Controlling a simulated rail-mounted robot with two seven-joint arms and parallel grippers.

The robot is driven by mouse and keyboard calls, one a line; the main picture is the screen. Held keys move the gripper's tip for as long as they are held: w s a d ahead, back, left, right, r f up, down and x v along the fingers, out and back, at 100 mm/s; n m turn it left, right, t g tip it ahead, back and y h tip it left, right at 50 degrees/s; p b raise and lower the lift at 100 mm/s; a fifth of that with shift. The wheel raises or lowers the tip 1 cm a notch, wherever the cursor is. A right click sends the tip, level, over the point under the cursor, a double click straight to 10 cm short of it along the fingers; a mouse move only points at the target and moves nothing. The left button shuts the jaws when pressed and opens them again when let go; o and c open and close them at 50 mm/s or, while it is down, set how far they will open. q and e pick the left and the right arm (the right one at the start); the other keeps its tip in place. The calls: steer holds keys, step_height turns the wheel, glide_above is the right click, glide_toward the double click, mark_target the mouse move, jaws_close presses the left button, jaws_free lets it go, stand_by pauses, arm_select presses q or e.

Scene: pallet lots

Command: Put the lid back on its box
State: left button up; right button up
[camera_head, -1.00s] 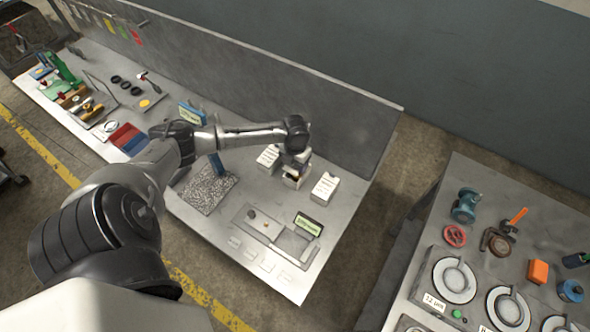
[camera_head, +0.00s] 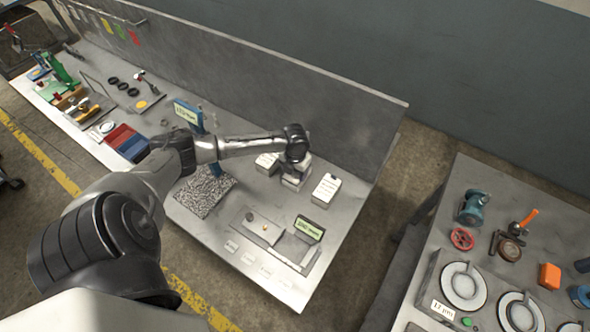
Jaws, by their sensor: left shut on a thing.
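Three small pale boxes stand in a row near the back panel of the bench: a left box (camera_head: 266,163), a middle box (camera_head: 293,183) and a right box (camera_head: 326,190). The left and right boxes show white tops with dark print. My left gripper (camera_head: 298,164) points down over the middle box. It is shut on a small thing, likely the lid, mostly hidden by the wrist. I cannot tell whether the held thing touches the middle box. My right gripper is not in view.
A scale-like device with a green display (camera_head: 309,228) stands in front of the boxes. A speckled grey mat (camera_head: 205,193) and a blue stand with a display (camera_head: 188,114) are to the left. A second bench with valves and round plates stands at right.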

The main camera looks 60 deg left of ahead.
arm_select(q)
steer(key=shift+f, duration=0.25)
steer(key=o, duration=0.8)
steer(key=shift+f, duration=0.1)
steer(key=shift+o, duration=0.5)
